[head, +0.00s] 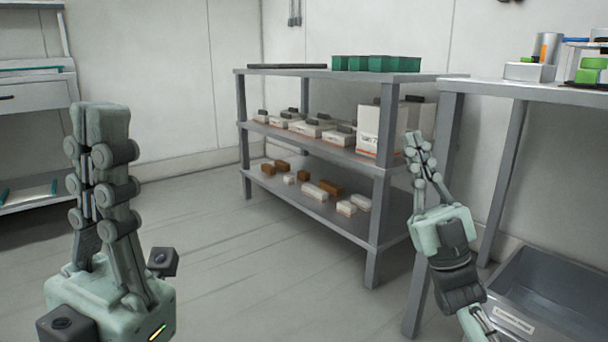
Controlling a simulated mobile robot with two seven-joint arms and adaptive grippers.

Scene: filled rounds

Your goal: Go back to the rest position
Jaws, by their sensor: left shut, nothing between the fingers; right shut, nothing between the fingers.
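My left gripper (101,118) is at the left of the head view, pointing up, with its fingers shut and nothing between them. It is over open floor and apart from the furniture. My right gripper (413,142) is right of the middle, also pointing up, shut and empty. In the picture it overlaps the right end of the shelf rack and the leg of the right table; I cannot tell how much room lies between them.
A grey shelf rack (376,216) holds green bins (376,63), several boxes and small brown and white blocks. A table (490,87) stands at the right, with a grey bin (558,279) low beneath it. A shelf unit (35,88) is at far left. Floor (230,250) between is clear.

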